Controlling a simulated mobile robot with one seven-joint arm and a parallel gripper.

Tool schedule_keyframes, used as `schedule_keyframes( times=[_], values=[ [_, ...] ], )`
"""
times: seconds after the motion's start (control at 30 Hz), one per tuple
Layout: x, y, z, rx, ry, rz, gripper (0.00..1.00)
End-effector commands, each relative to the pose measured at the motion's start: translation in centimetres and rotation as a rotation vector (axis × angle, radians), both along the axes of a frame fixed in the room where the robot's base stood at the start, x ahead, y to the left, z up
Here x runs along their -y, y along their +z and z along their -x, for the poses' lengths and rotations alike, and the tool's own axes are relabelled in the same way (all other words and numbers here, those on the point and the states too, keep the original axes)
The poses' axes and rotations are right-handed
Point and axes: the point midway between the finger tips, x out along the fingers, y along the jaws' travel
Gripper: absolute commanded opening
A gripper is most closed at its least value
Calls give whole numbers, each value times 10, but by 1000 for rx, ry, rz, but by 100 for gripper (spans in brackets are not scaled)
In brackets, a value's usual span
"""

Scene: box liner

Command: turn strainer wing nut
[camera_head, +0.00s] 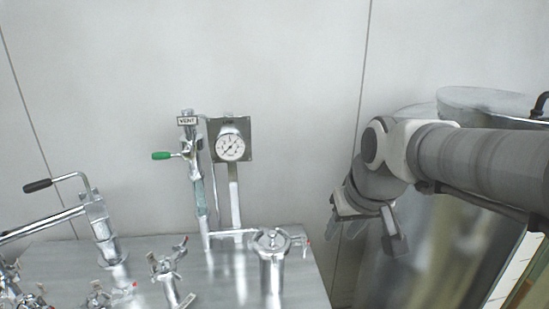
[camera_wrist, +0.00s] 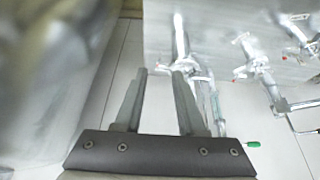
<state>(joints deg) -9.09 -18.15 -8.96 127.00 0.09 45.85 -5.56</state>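The strainer (camera_head: 271,268) is an upright shiny metal cylinder with a lid, near the right edge of the steel table in the head view. A small fitting (camera_head: 272,238) on top of its lid may be the wing nut; its wings are not clear. My gripper (camera_head: 365,232) is in the air to the right of the strainer, apart from it. In the wrist view my gripper (camera_wrist: 160,76) has its two fingers spread with nothing between them. A blurred metal fitting, probably the strainer (camera_wrist: 181,40), shows beyond the fingertips.
A pressure gauge (camera_head: 230,148) and a valve with a green handle (camera_head: 162,156) stand behind the strainer. A black-handled lever (camera_head: 38,186) and several metal clamp fittings (camera_head: 165,268) are on the left of the table (camera_head: 215,285). The wall (camera_head: 300,80) is close behind.

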Motion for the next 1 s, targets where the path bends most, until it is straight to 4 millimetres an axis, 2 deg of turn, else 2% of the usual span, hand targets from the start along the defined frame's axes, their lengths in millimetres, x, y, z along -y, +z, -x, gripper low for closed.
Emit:
schedule_keyframes(
  times=[0.17, 0.4, 0.53, 0.67, 0.83, 1.0],
  values=[
    [0, -9, -25, -32, 0, -43, 39],
    [6, -38, -84, -70, -5, -146, 39],
    [13, -52, -108, -72, -13, -186, 39],
    [17, -61, -121, -68, -17, -207, 39],
    [16, -71, -127, -67, -18, -214, 39],
    [9, -96, -136, -70, -17, -213, 39]
  ],
)
